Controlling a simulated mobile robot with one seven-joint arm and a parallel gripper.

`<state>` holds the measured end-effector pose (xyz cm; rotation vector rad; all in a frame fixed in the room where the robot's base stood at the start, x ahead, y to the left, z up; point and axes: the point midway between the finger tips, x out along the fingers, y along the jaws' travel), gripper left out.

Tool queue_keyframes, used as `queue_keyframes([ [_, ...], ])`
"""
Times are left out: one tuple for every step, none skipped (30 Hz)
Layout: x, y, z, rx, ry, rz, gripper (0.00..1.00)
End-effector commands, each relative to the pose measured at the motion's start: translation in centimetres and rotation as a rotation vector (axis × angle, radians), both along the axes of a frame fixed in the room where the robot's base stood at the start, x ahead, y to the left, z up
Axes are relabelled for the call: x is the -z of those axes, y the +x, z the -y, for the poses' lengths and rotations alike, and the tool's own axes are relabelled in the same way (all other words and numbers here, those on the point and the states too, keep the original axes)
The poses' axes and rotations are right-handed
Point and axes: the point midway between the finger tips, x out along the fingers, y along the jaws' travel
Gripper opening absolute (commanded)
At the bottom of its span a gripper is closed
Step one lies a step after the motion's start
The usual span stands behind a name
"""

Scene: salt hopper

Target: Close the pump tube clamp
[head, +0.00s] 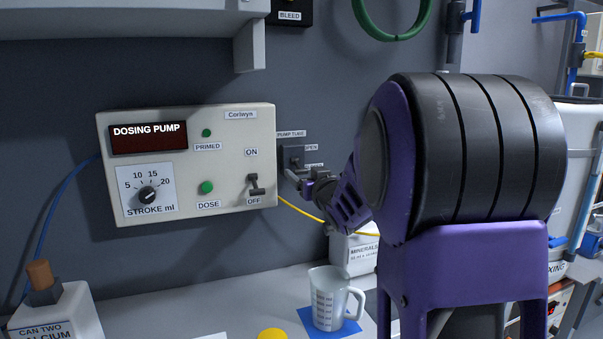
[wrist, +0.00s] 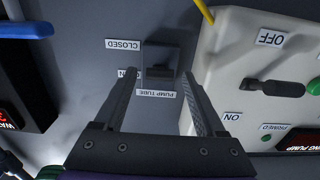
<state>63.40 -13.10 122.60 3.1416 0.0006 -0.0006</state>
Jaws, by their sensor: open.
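The pump tube clamp (head: 293,155) is a small dark plate on the wall, right of the dosing pump box. In the wrist view, which is upside down, the clamp (wrist: 161,56) has a black lever (wrist: 160,72) level with the partly hidden OPEN label, away from the CLOSED label (wrist: 123,44). My gripper (head: 298,180) is at the clamp's lower edge in the head view. In the wrist view my gripper (wrist: 161,78) is open and empty, one finger on each side of the lever. I cannot tell whether a finger touches it.
The dosing pump box (head: 225,135) stands close to the left, with an ON/OFF toggle switch (head: 256,185) and a knob. A yellow tube (head: 300,209) runs below the clamp. A measuring jug (head: 328,300) stands on a blue mat on the counter, with a white minerals container (head: 352,252) behind.

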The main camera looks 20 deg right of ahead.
Motion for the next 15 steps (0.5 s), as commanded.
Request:
queue_keyframes([
  [0.02, -0.01, 0.03, 0.000, 0.000, 0.000, 0.72],
  [0.02, -0.01, 0.03, 0.000, 0.000, 0.000, 0.72],
  [0.02, 0.00, 0.03, 0.000, 0.000, 0.000, 0.72],
  [0.02, 0.00, 0.02, 0.000, 0.000, 0.000, 0.72],
  [0.02, 0.00, 0.03, 0.000, 0.000, 0.000, 0.72],
  [0.02, 0.00, 0.02, 0.000, 0.000, 0.000, 0.67],
  [0.02, 0.00, 0.02, 0.000, 0.000, 0.000, 0.62],
  [0.01, 0.00, 0.02, 0.000, 0.000, 0.000, 0.56],
  [0.01, 0.00, 0.02, 0.000, 0.000, 0.000, 0.49],
  [0.01, 0.00, 0.02, 0.000, 0.000, 0.000, 0.44],
  [0.01, 0.00, 0.02, 0.000, 0.000, 0.000, 0.38],
  [0.01, 0.00, 0.02, 0.000, 0.000, 0.000, 0.31],
  [0.01, 0.00, 0.02, 0.000, 0.000, 0.000, 0.26],
  [0.00, 0.00, 0.02, 0.000, 0.000, 0.000, 0.20],
  [0.00, 0.00, 0.02, 0.000, 0.000, 0.000, 0.13],
])
